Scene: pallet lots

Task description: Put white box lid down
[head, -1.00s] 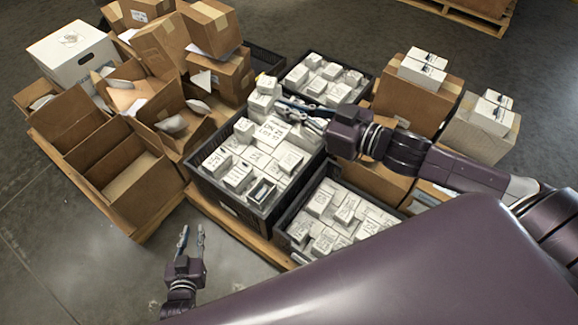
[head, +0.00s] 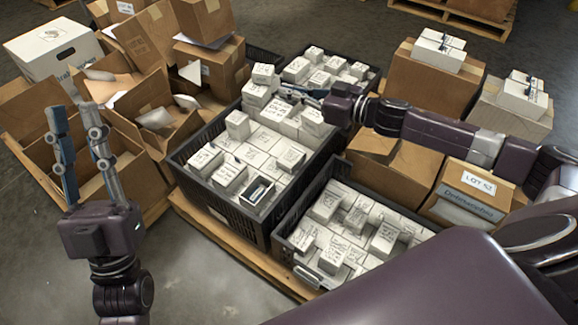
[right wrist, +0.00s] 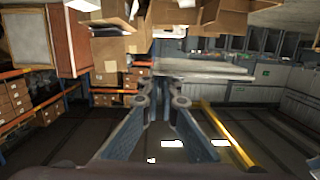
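My right gripper (head: 300,95) reaches in from the right over the far part of the black crate (head: 228,212), close to the white boxes there. In the right wrist view its fingers (right wrist: 164,82) come near each other at the tips. A pale flat slab (right wrist: 215,68) shows just beyond them; I cannot tell whether it is a lid or is gripped. A small white box (head: 257,190) in the near part of the crate is open on top, with a dark inside. My left gripper (head: 74,120) is open and empty, fingers up, in front of the cardboard boxes.
A second black crate (head: 282,246) of white boxes stands at the right, another behind. Open cardboard boxes (head: 140,190) and a white carton (head: 45,62) fill the left. Closed cartons (head: 430,95) stand at the right. Bare floor (head: 190,270) shows at the front left.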

